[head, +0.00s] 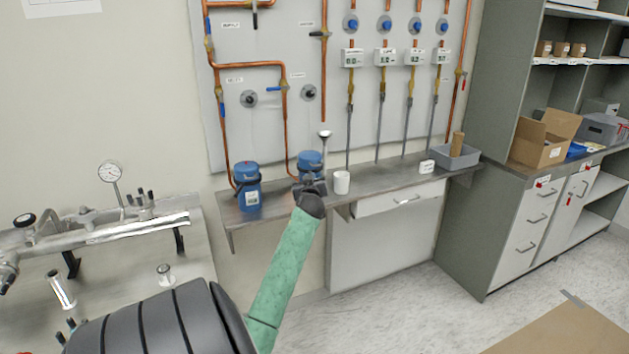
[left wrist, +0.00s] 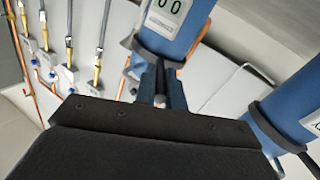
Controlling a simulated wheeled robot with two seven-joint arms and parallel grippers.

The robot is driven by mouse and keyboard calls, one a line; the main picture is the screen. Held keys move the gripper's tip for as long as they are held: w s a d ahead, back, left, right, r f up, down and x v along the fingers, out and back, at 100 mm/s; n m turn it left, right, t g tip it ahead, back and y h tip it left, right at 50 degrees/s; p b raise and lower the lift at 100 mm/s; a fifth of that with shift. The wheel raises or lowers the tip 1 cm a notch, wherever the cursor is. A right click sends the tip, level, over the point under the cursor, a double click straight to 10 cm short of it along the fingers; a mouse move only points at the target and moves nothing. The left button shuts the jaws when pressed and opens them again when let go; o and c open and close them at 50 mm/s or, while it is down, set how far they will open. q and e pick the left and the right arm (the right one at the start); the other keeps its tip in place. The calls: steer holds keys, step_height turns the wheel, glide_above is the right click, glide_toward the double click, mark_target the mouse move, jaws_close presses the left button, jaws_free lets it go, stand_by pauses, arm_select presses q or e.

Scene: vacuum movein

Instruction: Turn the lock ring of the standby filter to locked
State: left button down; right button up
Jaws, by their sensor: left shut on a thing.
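Two blue filter canisters stand at the left of the wall bench: a left one (head: 246,190) and a right one (head: 310,160). My left gripper (head: 311,188) is at the front of the right canister and partly hides it. In the left wrist view, the gripper's fingers (left wrist: 160,88) are shut at the dark lock ring (left wrist: 152,57) around the near canister (left wrist: 175,30), apparently on its tab. The fingers cover the grip point. The other canister (left wrist: 287,120), with its own dark ring, shows at the right. Standby labels and ring marks are not readable.
A white cup (head: 342,183) stands just right of the gripper. A grey bin (head: 456,158) and small white block (head: 428,167) are farther right on the bench (head: 385,178). Copper pipes (head: 284,120) run down the panel behind. A metal worktop with tubing lies at left.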

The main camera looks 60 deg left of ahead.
arm_select(q)
steer(key=shift+f, duration=0.1)
arm_select(e)
steer(key=shift+a, duration=0.1)
arm_select(q)
steer(key=c, duration=1.5)
jaws_free()
arm_select(e)
steer(key=shift+f, duration=0.25)
steer(key=shift+d, duration=0.2)
